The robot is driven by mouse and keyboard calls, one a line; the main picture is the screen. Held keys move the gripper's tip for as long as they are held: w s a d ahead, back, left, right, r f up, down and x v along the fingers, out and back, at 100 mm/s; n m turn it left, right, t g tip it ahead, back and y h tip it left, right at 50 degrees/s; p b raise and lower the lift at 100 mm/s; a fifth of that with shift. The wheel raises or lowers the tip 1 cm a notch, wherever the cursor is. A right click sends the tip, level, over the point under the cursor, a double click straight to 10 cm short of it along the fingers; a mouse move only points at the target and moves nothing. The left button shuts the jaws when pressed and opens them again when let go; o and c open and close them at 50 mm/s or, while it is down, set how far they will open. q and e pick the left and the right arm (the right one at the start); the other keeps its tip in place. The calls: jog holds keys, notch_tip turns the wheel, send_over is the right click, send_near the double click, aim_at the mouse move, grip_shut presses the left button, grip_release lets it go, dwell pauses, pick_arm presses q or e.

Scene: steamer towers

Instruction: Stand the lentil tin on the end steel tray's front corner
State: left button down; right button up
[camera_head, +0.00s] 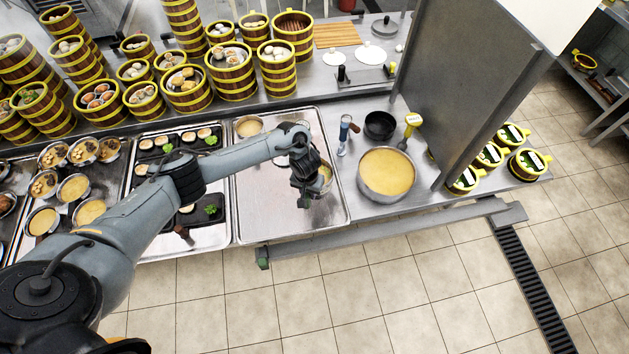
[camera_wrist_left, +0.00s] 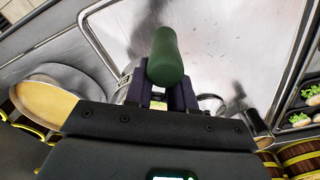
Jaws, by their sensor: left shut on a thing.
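The lentil tin (camera_head: 326,174) is a small round steel tin with yellowish contents, mostly hidden by my left gripper (camera_head: 308,188). That gripper is shut on the tin and hangs over the right part of the end steel tray (camera_head: 265,200). I cannot tell whether the tin's base touches the tray. In the left wrist view the shut fingers (camera_wrist_left: 166,95) cover most of the tin. A dark green rounded piece (camera_wrist_left: 165,58) stands out at the fingertips; what it belongs to is unclear. The tray's front right corner is bare. My right gripper is not in view.
Another yellow-filled tin (camera_head: 248,126) stands at the tray's back left. Right of the tray are a large yellow-filled pot (camera_head: 386,173), a black bowl (camera_head: 379,125) and a blue-topped utensil (camera_head: 344,130). Steamer towers (camera_head: 231,75) stand behind. The tray's front middle is clear.

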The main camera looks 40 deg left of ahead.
pick_arm(q)
jog(key=shift+d, duration=0.1)
dwell(0.4)
jog(key=shift+r+p, duration=0.1)
jog(key=shift+p, duration=0.5)
jog(key=shift+f+b, duration=1.45)
jog(key=shift+f, duration=1.7)
jog(key=shift+f+b, duration=0.3)
jog(key=shift+f, duration=0.2)
jog(key=c, duration=0.9)
grip_release()
jog(key=shift+s+f, duration=0.1)
